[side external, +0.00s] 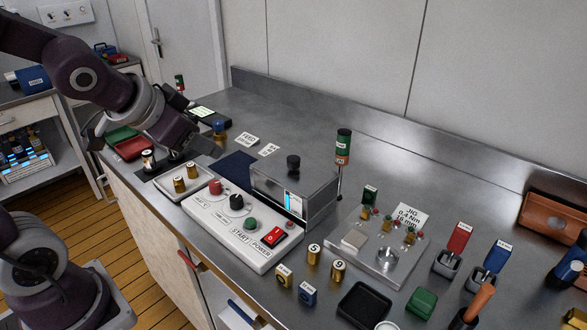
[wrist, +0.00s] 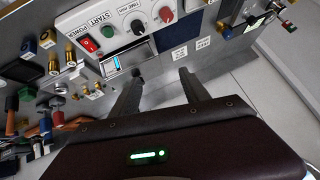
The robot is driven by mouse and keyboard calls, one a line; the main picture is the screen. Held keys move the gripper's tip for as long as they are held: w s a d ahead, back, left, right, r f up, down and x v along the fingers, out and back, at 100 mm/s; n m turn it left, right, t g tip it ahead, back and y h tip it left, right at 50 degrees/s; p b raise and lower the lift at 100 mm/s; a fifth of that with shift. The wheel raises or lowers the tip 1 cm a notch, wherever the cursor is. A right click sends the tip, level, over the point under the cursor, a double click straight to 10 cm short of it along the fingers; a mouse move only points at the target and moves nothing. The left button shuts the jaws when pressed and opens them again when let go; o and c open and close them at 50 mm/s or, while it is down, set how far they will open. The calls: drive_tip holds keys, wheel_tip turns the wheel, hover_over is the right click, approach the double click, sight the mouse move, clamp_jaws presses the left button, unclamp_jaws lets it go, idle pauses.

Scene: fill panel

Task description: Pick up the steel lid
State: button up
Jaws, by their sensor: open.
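A steel lid (side external: 312,183) with a black knob (side external: 293,161) covers the box-like steel bath behind the white control panel, in the middle of the bench. In the wrist view, the bath's reflective front (wrist: 124,57) shows beyond my left finger, and the lid's top is hard to make out. My gripper's two dark fingers (wrist: 160,76) are apart, with nothing between them. In the side view, my arm's wrist is left of the bath, above the bench's left part. Its fingertips are not clear there.
The control panel (side external: 241,227) with knobs and a red switch stands in front of the bath. A green-and-orange bottle (side external: 343,147) stands close behind it. A steel jig plate (side external: 376,246) and several small cylinders lie to the right. Bare bench (side external: 290,115) is at the back.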

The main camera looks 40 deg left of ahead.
drive_tip(key=w+a+f+m+t, duration=0.1)
drive_tip(key=w+a+f, duration=0.15)
drive_tip(key=w, duration=0.35)
drive_tip(key=m+t+h, duration=0.2)
drive_tip(key=t+h, duration=0.1)
drive_tip(key=h, duration=0.5)
approach(293, 158)
drive_tip(key=w+d, duration=0.1)
drive_tip(key=shift+y, duration=0.3)
drive_tip(key=x, duration=0.7)
drive_tip(key=shift+f, duration=0.25)
clamp_jaws()
